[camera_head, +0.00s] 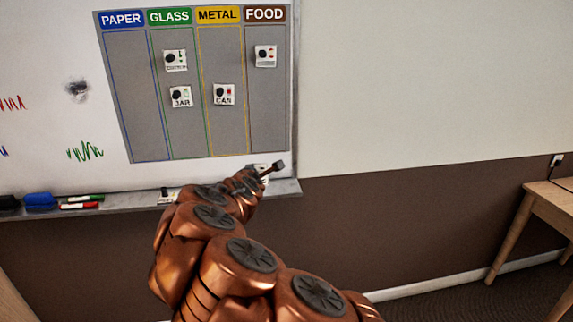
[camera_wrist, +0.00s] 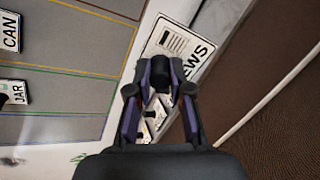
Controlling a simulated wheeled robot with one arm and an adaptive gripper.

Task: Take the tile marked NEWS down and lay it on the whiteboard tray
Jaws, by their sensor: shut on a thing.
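The tile marked NEWS (camera_wrist: 190,42) is white with a page picture and a black knob, seen close up in the wrist view. My gripper (camera_wrist: 160,88) is shut on it, with its fingers on either side of the knob. In the head view my gripper (camera_head: 258,180) is low at the board's bottom right corner, and the white tile there is mostly hidden by my arm. The whiteboard tray (camera_head: 286,188) runs just below the board. I cannot tell whether the tile touches the tray.
Other white tiles (camera_wrist: 154,112) show beyond my fingers. A tile (camera_head: 168,194) lies on the tray, left of my arm. The tray's left holds a blue eraser (camera_head: 40,200) and markers (camera_head: 82,202). Several tiles hang on the sorting chart (camera_head: 127,75). A wooden table (camera_head: 540,205) stands far right.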

